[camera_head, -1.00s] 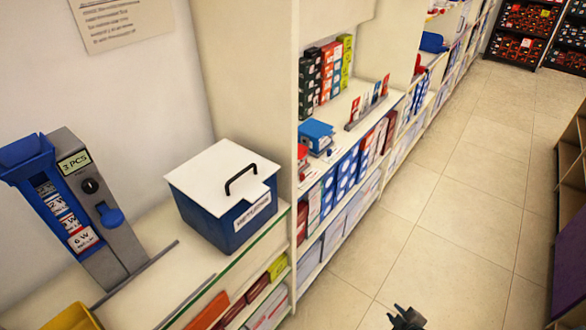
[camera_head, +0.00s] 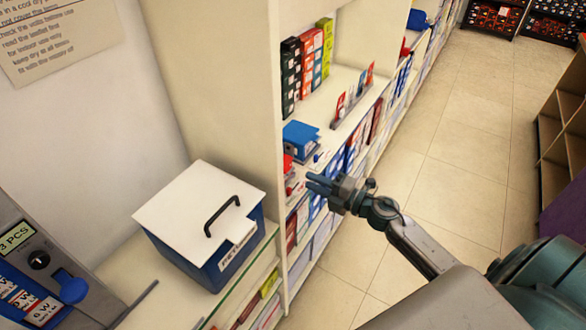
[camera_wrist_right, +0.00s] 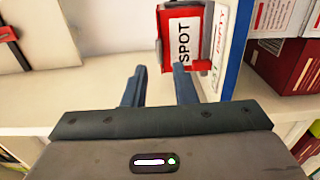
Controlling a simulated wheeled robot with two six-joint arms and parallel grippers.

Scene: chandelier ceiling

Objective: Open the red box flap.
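The red box (camera_wrist_right: 204,62) shows in the right wrist view, with a white "SPOT" label facing up at the top. In the head view, a small red thing (camera_head: 287,163) shows on the middle shelf, partly hidden by the shelf upright; it looks like the same box. My right gripper (camera_head: 311,182) is in front of that shelf, its fingers pointing left. In the wrist view my right gripper (camera_wrist_right: 160,72) is open and empty, with the right fingertip close to the red box's near side; I cannot tell whether they touch. My left gripper is not in view.
A blue box (camera_head: 300,135) stands beside the red one. A blue-edged panel (camera_wrist_right: 236,50) is just right of the red box. A white-lidded blue box (camera_head: 200,215) stands on the left counter. Another red part (camera_wrist_right: 8,32) shows at far left. The aisle floor (camera_head: 470,130) is clear.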

